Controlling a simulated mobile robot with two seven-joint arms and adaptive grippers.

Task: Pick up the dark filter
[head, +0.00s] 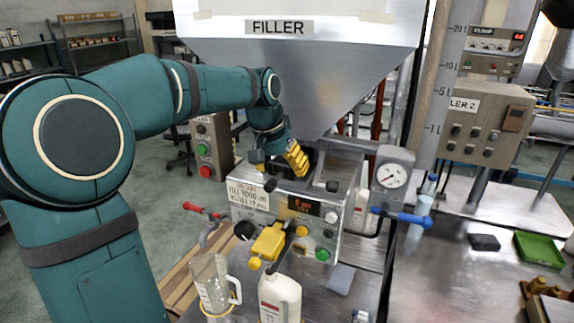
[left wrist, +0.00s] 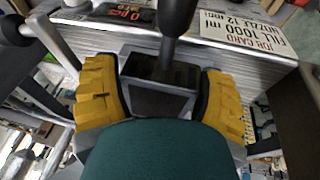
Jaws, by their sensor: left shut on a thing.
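The dark filter (left wrist: 160,72) is a black, box-like piece between the yellow fingers of my left gripper (left wrist: 160,92) in the left wrist view. The gripper is shut on it, with one finger on either side. In the head view my left gripper (head: 292,160) is at the top of the filler's control box, below the steel hopper, and hides most of the filter. I cannot tell whether the filter still touches the box top. My right gripper is not in view.
The filler box (head: 290,212) has a red lever, a blue lever and a yellow part (head: 268,243) at its front. A clear jug (head: 212,287) and a white bottle (head: 280,297) stand below it. A pressure gauge (head: 391,176) is to the right, and a green tray (head: 543,253) lies farther right.

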